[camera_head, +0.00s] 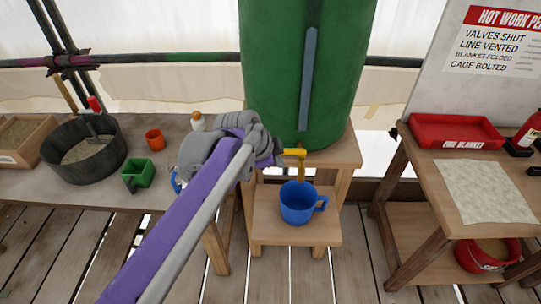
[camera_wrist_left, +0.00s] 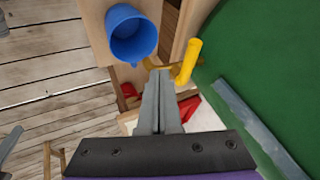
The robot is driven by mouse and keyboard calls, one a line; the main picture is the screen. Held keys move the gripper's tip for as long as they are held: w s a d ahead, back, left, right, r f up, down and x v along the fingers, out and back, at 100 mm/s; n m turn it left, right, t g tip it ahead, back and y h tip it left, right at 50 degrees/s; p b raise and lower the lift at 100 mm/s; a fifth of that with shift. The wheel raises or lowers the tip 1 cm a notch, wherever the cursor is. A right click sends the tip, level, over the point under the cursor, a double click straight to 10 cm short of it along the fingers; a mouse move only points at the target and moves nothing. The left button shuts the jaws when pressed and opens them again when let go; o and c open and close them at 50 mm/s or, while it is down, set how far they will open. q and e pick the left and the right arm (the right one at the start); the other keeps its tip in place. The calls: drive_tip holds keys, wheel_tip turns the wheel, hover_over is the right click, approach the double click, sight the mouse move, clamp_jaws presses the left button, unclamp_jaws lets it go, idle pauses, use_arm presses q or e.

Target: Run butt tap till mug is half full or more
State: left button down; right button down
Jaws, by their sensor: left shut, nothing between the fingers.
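The green butt (camera_head: 305,75) stands on a wooden stand in the head view, with a pale blue strip down its front. Its yellow tap (camera_head: 301,168) juts out at the bottom and also shows in the left wrist view (camera_wrist_left: 188,60). The blue mug (camera_head: 298,204) stands upright on the stand's lower shelf, below the tap, handle to the right. It shows in the wrist view too (camera_wrist_left: 132,36); I cannot make out any water in it or falling into it. My left gripper (camera_wrist_left: 158,78) is shut and empty, fingertips right by the tap's yellow lever (camera_head: 293,152). Whether they touch is unclear.

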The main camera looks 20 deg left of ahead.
sight(288, 152)
use_arm(q)
drive_tip(key=w, duration=0.1)
drive_tip(key=w+f, duration=0.1)
drive_tip(key=w+a, duration=0.1)
drive_tip(key=w, duration=0.1)
drive_tip(key=shift+a+f, duration=0.1)
drive_tip(key=shift+f, duration=0.05)
drive_tip(key=shift+w+a+p, duration=0.25)
drive_tip(key=shift+w+p, duration=0.1)
drive_tip(key=shift+w, duration=0.15)
